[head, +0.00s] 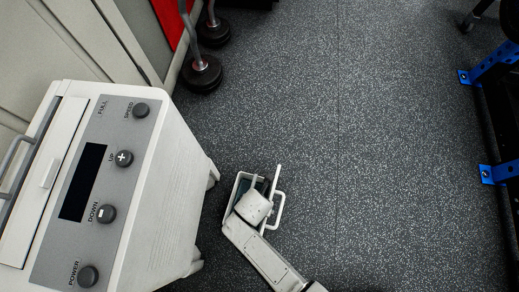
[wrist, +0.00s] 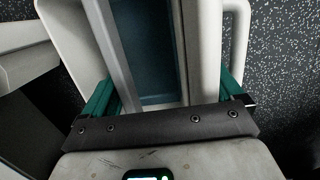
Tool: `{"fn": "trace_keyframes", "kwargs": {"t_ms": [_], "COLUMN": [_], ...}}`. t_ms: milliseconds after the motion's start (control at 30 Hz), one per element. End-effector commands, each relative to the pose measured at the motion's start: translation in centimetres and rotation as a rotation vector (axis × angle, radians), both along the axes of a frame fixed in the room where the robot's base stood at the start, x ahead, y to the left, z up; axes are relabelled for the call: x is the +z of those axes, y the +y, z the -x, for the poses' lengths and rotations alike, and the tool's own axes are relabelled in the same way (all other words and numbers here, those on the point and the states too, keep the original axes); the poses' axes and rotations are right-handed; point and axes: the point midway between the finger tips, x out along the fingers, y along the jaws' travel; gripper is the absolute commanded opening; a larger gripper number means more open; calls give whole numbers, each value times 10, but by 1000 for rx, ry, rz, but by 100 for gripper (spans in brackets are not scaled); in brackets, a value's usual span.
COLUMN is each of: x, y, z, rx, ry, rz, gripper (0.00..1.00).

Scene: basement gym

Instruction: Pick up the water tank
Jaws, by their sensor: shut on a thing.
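The water tank is a white open bin with a dark teal inside and a white side handle. In the head view the water tank (head: 281,207) is low over the speckled floor, right of the white machine, partly hidden by my arm. My gripper (head: 263,188) is at the tank, above its opening. In the wrist view the tank (wrist: 204,40) fills the middle, its handle at the right. There my gripper (wrist: 165,95) has its green-edged fingers spread at both sides of the tank and is shut on it. The fingertips' contact is partly hidden.
A white machine (head: 150,190) with a control panel and knobs stands at the left. Dark round weights (head: 201,75) sit on the floor at the upper left. Blue-footed rack parts (head: 490,70) line the right edge. The speckled floor (head: 390,150) between is clear.

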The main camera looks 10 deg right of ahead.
Motion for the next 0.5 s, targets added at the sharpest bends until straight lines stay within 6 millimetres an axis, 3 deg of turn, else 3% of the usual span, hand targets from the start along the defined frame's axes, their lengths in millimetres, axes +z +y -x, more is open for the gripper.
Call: {"fn": "trace_keyframes", "kwargs": {"t_ms": [267,500], "x": [1,6], "y": [0,0], "z": [-1,-1], "rx": [-1,0], "ry": [-2,-2], "rz": [0,0], "gripper": [11,10]}}
